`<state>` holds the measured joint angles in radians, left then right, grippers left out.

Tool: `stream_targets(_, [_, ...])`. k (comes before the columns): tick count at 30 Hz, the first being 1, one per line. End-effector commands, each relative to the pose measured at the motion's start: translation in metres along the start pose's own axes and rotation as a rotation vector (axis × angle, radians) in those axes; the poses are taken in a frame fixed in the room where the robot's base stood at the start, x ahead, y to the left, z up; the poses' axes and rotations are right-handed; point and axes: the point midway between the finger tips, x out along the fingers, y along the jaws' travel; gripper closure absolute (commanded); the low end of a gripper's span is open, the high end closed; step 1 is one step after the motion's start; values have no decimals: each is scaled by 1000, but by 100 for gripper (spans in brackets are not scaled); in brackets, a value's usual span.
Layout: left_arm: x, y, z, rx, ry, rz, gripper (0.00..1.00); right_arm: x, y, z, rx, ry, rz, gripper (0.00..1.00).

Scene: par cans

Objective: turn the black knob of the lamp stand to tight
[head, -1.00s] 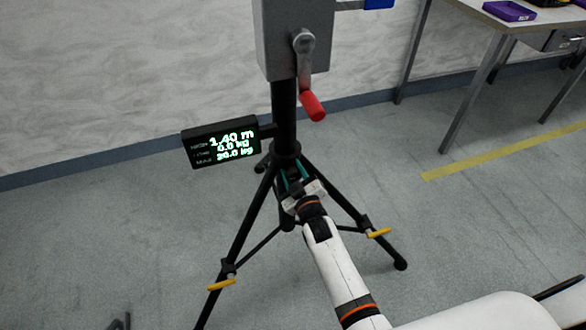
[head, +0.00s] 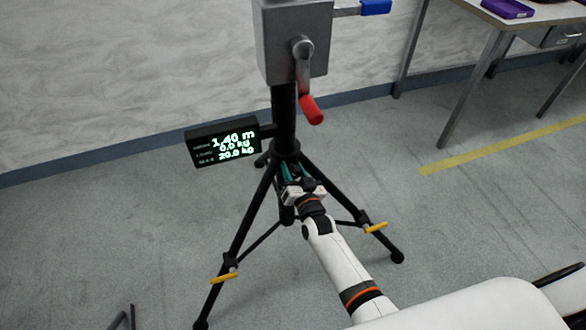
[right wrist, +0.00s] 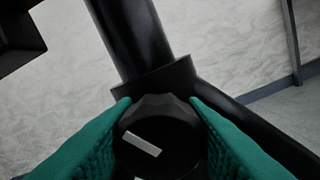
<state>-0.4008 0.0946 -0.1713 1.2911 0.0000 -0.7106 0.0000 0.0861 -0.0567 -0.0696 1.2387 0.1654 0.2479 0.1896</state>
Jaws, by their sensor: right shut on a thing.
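The lamp stand (head: 284,112) is a black tripod with a grey winch box on its column. My right gripper (head: 290,170) reaches the collar where the legs meet, and hides the knob in the head view. In the right wrist view the black knob (right wrist: 172,132) has a faceted rim and a pale bar mark, tilted down to the right. The green fingers of my right gripper (right wrist: 160,128) are shut on the knob, one on each side. My left gripper is not in view.
A display (head: 222,142) on the stand reads 1.40 m, 0.0 kg and 20.0 kg. A crank with a red handle (head: 311,109) hangs above my gripper. Yellow levers (head: 224,278) sit on the legs. A table (head: 530,22) stands at the right; the floor between is clear.

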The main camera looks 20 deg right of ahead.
Motion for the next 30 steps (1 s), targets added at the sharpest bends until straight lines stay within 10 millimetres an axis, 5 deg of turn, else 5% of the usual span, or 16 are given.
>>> stream_targets(13, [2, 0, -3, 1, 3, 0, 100, -1, -2, -2, 279, 4, -2, 85])
stream_targets(30, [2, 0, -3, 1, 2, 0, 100, -1, -1, -3, 343, 5, -2, 85])
